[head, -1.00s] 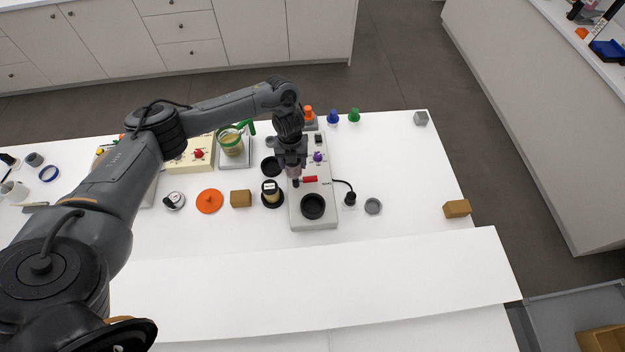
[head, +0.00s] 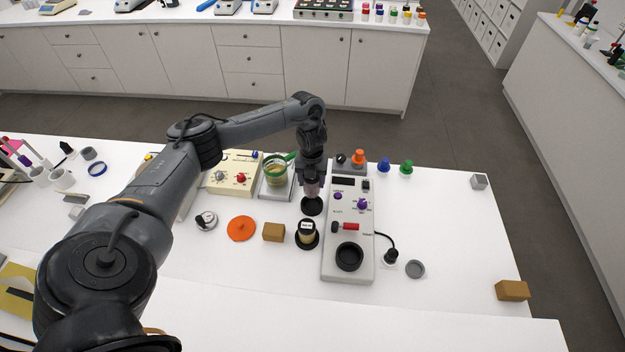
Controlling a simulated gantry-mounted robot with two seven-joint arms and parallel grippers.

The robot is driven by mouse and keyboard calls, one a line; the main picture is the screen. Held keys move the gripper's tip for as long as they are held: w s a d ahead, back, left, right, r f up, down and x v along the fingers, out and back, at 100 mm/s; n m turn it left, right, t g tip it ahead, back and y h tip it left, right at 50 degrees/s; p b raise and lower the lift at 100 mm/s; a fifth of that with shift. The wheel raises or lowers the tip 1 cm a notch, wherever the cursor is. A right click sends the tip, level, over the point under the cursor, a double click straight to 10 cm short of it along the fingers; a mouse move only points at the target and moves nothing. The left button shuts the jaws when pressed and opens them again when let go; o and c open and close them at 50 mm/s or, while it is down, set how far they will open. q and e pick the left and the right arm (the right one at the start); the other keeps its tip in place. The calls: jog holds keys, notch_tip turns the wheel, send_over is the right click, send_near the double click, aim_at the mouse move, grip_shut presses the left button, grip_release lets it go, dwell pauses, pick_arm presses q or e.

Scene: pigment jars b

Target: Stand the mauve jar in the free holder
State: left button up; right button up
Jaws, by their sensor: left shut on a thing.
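The mauve jar (head: 312,189) is upright between the fingers of my left gripper (head: 312,181), which is shut on it. The fingers hide its upper part. Directly below it in the picture is a round black holder (head: 312,208), with its front part showing and its back hidden by the jar. I cannot tell whether the jar's base touches the holder. A second black holder (head: 315,244) in front has a jar with a pale label and dark lid (head: 306,230) standing in it. My right gripper is not in view.
A grey device (head: 337,268) with knobs, a red lever and a black ring stands close right of the holder. A brown block (head: 273,232) and orange disc (head: 241,229) lie left. The front table is clear.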

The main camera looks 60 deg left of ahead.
aim_at(312, 190)
pick_arm(q)
jog(key=shift+f+b, duration=1.75)
jog(key=shift+f, duration=1.1)
jog(key=shift+p, duration=0.35)
jog(key=shift+f+b, duration=1.05)
jog(key=shift+f, duration=0.6)
jog(key=o, duration=1.5)
jog(key=shift+r, duration=0.15)
